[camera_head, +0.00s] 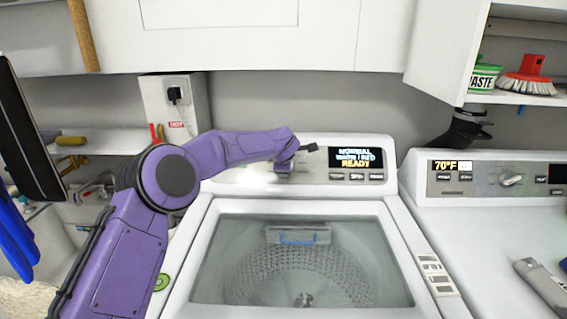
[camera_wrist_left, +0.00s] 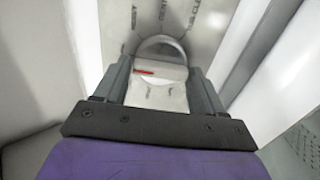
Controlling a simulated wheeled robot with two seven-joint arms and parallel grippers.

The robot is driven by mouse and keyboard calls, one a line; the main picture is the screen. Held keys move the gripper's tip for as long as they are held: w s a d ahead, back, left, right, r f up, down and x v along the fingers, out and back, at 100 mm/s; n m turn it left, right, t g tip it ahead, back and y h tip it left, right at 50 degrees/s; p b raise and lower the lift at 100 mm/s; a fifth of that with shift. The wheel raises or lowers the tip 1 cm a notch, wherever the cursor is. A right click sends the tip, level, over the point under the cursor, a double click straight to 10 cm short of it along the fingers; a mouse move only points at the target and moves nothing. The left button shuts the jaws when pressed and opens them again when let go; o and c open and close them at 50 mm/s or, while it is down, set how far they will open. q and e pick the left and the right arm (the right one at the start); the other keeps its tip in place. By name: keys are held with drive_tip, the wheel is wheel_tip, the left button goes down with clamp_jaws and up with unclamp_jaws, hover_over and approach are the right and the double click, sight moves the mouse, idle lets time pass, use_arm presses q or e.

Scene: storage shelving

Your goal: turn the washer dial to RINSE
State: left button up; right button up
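The washer (camera_head: 190,262) stands in the middle of the head view, with its control panel at the back. Its display (camera_head: 357,158) reads NORMAL and READY, with a blurred line between. My left arm reaches in from the left, and my left gripper (camera_head: 298,154) is at the panel, left of the display. It hides most of the dial in the head view. In the left wrist view the round dial (camera_wrist_left: 160,50) with a red mark on its grip bar lies between the two spread fingers (camera_wrist_left: 160,74). Small gaps seem to show beside it. My right gripper is out of view.
A second machine (camera_head: 480,225) stands on the right with its own dial (camera_head: 511,180) and a grey tool on top. White cabinets hang above. A shelf at upper right holds a WASTE tin (camera_head: 485,79) and a red brush (camera_head: 528,78).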

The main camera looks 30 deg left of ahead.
use_arm(q)
drive_tip(key=c, duration=0.5)
drive_tip(key=shift+f+n, duration=0.1)
drive_tip(key=shift+n, duration=0.2)
drive_tip(key=n+b, duration=0.1)
drive_tip(key=n, duration=0.1)
drive_tip(key=shift+f+n+b, duration=0.15)
drive_tip(key=shift+n+b, duration=0.25)
drive_tip(key=n+b, duration=0.2)
drive_tip(key=n, duration=0.2)
drive_tip(key=shift+n, duration=0.3)
drive_tip(key=n+b, duration=0.3)
drive_tip(key=n, duration=0.1)
drive_tip(key=shift+d+f, duration=0.1)
drive_tip(key=shift+d, duration=0.05)
drive_tip(key=shift+n+b, duration=0.95)
drive_tip(key=shift+n, duration=0.85)
drive_tip(key=shift+d+r, duration=0.1)
drive_tip(key=shift+r, duration=0.1)
